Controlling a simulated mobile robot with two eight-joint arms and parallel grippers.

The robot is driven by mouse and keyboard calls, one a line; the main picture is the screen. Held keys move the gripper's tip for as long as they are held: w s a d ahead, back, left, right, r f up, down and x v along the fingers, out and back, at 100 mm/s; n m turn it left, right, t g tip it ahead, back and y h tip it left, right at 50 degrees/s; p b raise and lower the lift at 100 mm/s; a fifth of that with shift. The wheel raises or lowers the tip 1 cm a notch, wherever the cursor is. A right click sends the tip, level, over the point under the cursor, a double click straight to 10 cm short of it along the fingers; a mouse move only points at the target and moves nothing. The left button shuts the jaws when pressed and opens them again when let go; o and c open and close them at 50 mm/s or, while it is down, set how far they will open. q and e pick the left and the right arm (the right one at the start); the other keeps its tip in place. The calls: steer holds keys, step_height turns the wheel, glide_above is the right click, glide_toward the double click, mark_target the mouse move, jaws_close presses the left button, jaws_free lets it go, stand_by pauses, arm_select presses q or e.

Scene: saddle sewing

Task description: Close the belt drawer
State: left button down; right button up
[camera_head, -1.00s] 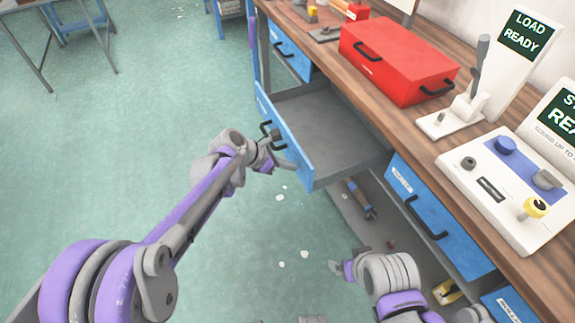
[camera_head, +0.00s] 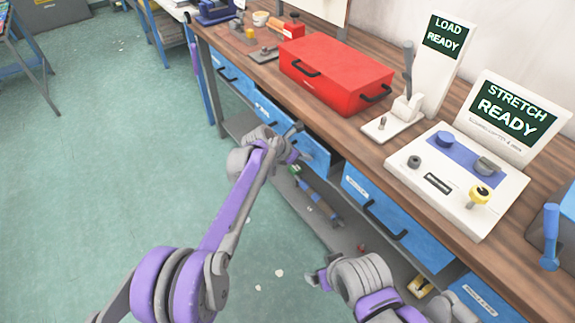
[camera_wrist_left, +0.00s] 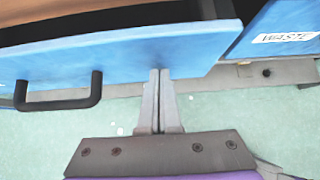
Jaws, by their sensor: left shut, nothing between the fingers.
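The belt drawer (camera_head: 315,156) is a blue-fronted drawer under the wooden bench. Its front stands slightly out from the bench, with a narrow dark gap behind its top edge. In the left wrist view the blue drawer front (camera_wrist_left: 120,62) spans the upper part, with a black handle (camera_wrist_left: 65,97) at left. My left gripper (camera_head: 295,130) is at the drawer front. Its fingers (camera_wrist_left: 159,74) are shut with nothing between them, their tips at the front's lower edge beside the handle. My right gripper (camera_head: 316,281) is low at the bottom centre; its jaws are too small to read.
A red toolbox (camera_head: 335,75), a lever stand (camera_head: 395,118) and a control panel (camera_head: 455,180) stand on the bench (camera_head: 240,68). Another blue drawer (camera_head: 385,215) is to the right. A lower shelf (camera_head: 345,235) holds loose items.

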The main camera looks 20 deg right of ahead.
mark_target(312, 151)
arm_select(q)
steer(key=d, duration=0.1)
steer(key=w+d, duration=0.1)
steer(key=d, duration=0.1)
steer(key=shift+d+r, duration=0.1)
arm_select(e)
steer(key=shift+s+a+r, duration=0.1)
steer(key=shift+r, duration=0.2)
